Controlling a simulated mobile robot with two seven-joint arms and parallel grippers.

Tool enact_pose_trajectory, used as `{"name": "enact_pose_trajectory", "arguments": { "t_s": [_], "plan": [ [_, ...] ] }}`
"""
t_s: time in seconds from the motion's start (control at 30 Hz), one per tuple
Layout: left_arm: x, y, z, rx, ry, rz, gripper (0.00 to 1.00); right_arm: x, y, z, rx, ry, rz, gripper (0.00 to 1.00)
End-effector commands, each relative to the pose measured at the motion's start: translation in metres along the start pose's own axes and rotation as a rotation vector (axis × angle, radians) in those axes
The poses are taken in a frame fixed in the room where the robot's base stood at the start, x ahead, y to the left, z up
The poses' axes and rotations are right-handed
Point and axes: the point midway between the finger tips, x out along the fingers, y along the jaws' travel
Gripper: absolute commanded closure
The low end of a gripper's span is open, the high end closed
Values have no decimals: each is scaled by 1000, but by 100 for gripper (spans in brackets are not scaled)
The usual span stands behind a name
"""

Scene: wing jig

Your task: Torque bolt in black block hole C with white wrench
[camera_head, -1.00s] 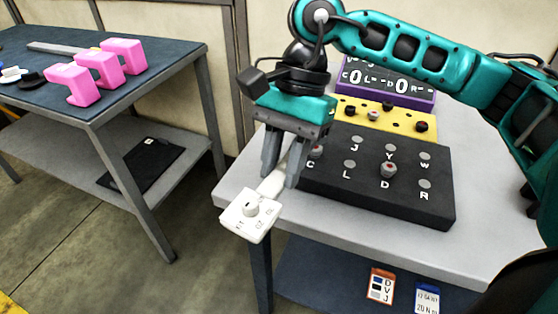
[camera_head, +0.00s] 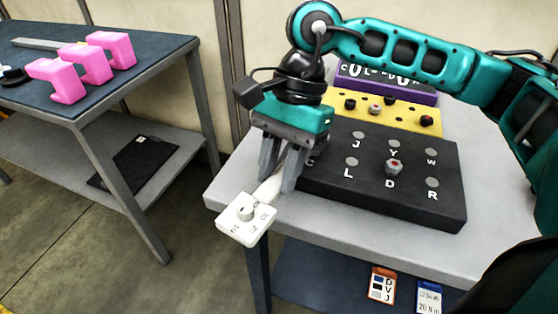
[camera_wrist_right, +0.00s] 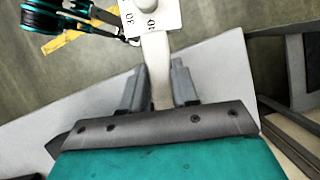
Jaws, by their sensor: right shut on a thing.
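My right gripper (camera_head: 280,168) is shut on the white wrench (camera_head: 246,219) at the left end of the black block (camera_head: 395,203). The wrench's square head with a knob and printed marks hangs past the table's front-left edge. In the right wrist view the wrench handle (camera_wrist_right: 156,62) runs between the two fingers (camera_wrist_right: 159,85). Hole C and its bolt at the block's left end are mostly hidden behind the fingers in the head view. A bolt (camera_head: 394,167) with a red top stands in hole D. My left gripper is not in view.
A yellow block (camera_head: 390,112) with several bolts and a purple block (camera_head: 400,92) stand behind the black block on the grey table (camera_head: 232,187). Pink blocks (camera_head: 97,65) lie on the dark table at left. Two cards (camera_head: 382,285) lie on the lower shelf.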

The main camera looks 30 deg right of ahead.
Motion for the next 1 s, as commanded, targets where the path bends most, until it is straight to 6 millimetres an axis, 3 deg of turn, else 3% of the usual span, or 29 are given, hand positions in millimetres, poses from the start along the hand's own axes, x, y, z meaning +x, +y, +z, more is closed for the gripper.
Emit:
{"name": "enact_pose_trajectory", "arguments": {
  "t_s": [1.0],
  "plan": [
    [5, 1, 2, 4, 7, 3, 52, 2, 0, 0, -1, -1, -2, 100]
  ]
}}
